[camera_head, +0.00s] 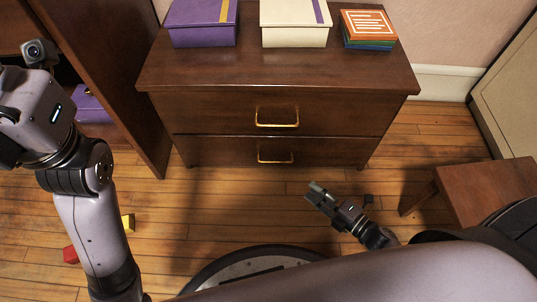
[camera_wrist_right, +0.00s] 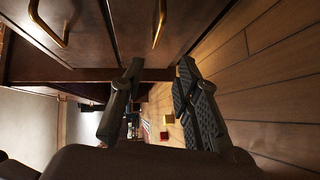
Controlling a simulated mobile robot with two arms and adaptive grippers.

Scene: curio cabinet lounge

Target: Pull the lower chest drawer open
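The dark wooden chest stands ahead with two drawers. The lower drawer (camera_head: 225,152) looks shut, with a brass handle (camera_head: 276,159) on its front. In the right wrist view this handle (camera_wrist_right: 160,22) shows at the top, nearer the floor than the other handle. My right gripper (camera_head: 315,191) is low over the floor, in front and to the right of the lower handle, and apart from it. In the right wrist view its fingers (camera_wrist_right: 156,85) are spread with nothing between them. My left arm comes in at the left, but its gripper is out of frame.
The upper drawer (camera_head: 210,112) has its own handle (camera_head: 277,117). A purple box (camera_head: 204,35), a cream box (camera_head: 294,37) and a book stack (camera_head: 368,30) sit on top. A wooden stool (camera_head: 485,190) stands right. Red (camera_head: 70,254) and yellow (camera_head: 128,222) blocks lie on the floor.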

